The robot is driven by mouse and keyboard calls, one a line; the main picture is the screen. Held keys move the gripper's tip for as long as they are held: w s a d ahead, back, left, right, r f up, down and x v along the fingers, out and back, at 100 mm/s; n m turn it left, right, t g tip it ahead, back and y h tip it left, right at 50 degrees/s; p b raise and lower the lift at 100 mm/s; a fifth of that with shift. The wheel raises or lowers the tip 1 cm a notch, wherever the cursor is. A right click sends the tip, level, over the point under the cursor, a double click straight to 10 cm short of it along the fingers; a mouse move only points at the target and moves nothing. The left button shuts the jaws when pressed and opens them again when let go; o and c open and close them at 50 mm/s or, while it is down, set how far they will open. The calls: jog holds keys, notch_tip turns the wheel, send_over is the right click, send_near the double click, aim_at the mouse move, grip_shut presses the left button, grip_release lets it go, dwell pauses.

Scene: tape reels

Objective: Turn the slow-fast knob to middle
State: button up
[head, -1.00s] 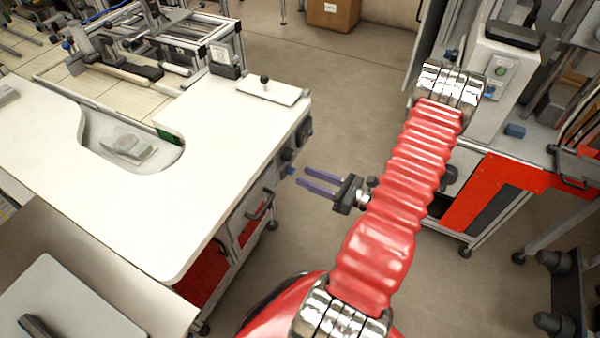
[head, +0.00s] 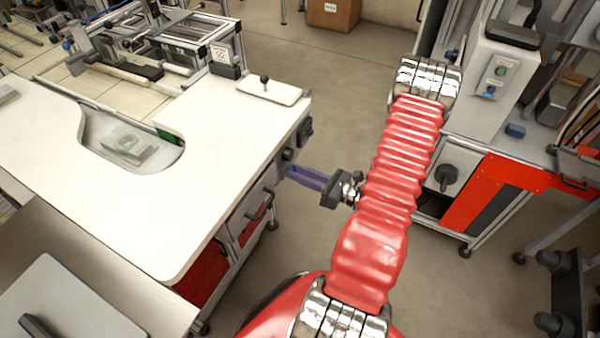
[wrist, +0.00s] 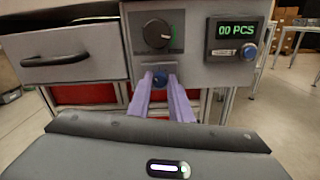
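The black round dial (wrist: 157,33) with a light pointer mark sits on a grey control panel (wrist: 190,72) in the wrist view. The mark seems to point toward the lower right; the lettering around the dial is unreadable. My gripper (head: 291,174) has two purple fingers and reaches left to the panel side of the white table in the head view. Contact cannot be told.
A green display reading "00 PCS" (wrist: 237,30) with a blue button is right of the dial. A drawer with a dark handle (wrist: 68,60) is on the left. The white table (head: 215,130) is left of my arm; a grey and red workstation (head: 490,195) stands to the right.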

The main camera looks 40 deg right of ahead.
grip_shut()
jog(key=shift+m, duration=0.4)
jog(key=m, duration=0.8)
jog(key=shift+d, duration=0.2)
dwell(0.4)
